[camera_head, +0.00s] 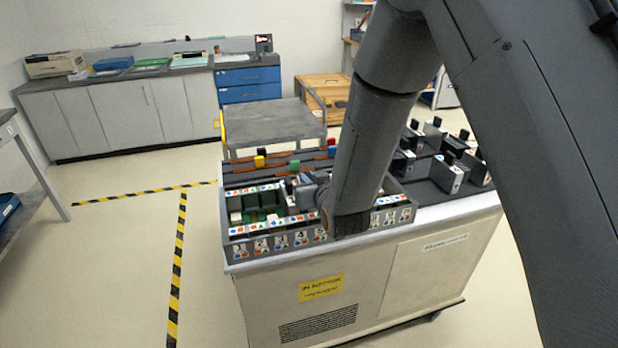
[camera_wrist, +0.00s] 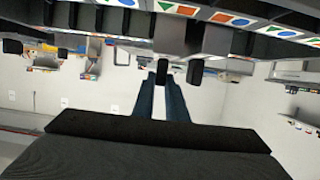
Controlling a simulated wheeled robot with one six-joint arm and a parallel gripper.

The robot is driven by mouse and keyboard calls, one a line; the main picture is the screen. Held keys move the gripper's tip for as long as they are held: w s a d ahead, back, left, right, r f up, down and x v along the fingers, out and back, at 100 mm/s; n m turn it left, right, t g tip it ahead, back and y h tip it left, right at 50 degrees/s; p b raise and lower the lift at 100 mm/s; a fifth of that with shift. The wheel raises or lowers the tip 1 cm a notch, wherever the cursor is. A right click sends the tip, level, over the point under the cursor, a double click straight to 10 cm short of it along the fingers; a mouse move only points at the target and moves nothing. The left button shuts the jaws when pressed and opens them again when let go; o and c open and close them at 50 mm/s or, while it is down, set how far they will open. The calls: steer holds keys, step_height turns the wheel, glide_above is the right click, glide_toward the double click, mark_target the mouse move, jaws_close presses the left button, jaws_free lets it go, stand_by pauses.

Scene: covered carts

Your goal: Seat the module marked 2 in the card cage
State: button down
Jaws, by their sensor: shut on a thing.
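The card cage (camera_head: 232,253) is a dark open box on the near left of the cart top, with picture tiles and numbered labels along its front. My gripper (camera_head: 292,187) is at the cage, low over its slots, partly hidden by my arm. In the wrist view my gripper's fingers (camera_wrist: 166,88) close around a black knob-like handle (camera_wrist: 162,70). A second black handle (camera_wrist: 194,72) is just right of it. The held part's body and number are not readable, so I cannot tell whether it is module 2 or how deep it sits.
Several grey modules with black handles (camera_head: 450,178) stand on the cart's right side. Yellow, green, red and blue handles (camera_head: 294,165) stand behind the cage. A grey trolley (camera_head: 270,122) is behind the cart. Open floor lies left of the cart.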

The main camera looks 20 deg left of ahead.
steer(key=shift+f, duration=0.15)
stand_by(0.6)
steer(key=c, duration=1.7)
jaws_free()
steer(key=shift+b+v, duration=1.05)
steer(key=shift+v, duration=2.85)
steer(key=s+d+f+m+g+h, duration=0.2)
steer(key=d+g+h, duration=0.1)
steer(key=d, duration=0.7)
steer(key=s+d+f+m+g+h, duration=0.1)
steer(key=d+f+g+h, duration=0.15)
steer(key=d, duration=0.85)
steer(key=s+d+m+g, duration=0.1)
steer(key=s+d+g, duration=0.1)
steer(key=s+d, duration=0.2)
steer(key=s+d+r+m+g+h, duration=0.1)
steer(key=s+d+g, duration=0.1)
steer(key=s+d, duration=0.2)
steer(key=s+d+m+g+h, duration=0.1)
steer(key=s+d+g, duration=0.1)
steer(key=s+d, duration=0.3)
steer(key=shift+s+r, duration=0.15)
steer(key=shift+s, duration=0.45)
steer(key=shift+s+r, duration=0.15)
steer(key=shift+s, duration=0.5)
